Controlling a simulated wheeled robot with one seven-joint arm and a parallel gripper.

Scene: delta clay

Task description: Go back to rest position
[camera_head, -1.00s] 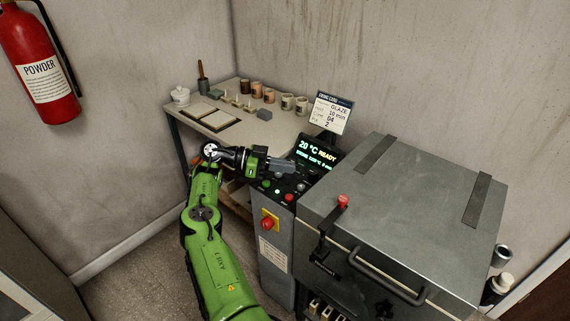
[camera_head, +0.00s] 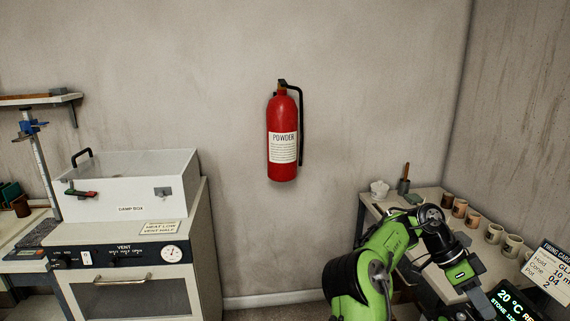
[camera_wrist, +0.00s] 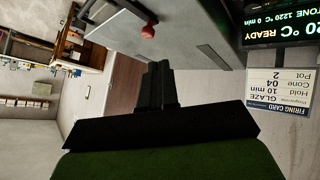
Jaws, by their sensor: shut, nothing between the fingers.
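My green arm (camera_head: 392,245) is raised and bent at the right of the head view. Its black wrist end points down and to the right, toward the kiln's green-lit display (camera_head: 512,303). In the wrist view my gripper (camera_wrist: 158,68) has its two black fingers together, with nothing between them. The fingers are apart from the grey kiln lid (camera_wrist: 140,22) with its red knob (camera_wrist: 148,31). The display also shows in the wrist view (camera_wrist: 280,25), reading READY. The fingertips cannot be made out clearly in the head view.
A table (camera_head: 425,190) with cups (camera_head: 460,207) stands behind my arm. A firing card (camera_head: 550,270) stands beside the display. A red extinguisher (camera_head: 283,135) hangs on the wall. A damp box (camera_head: 130,185) sits on a cabinet at the left. Floor shows between cabinet and table.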

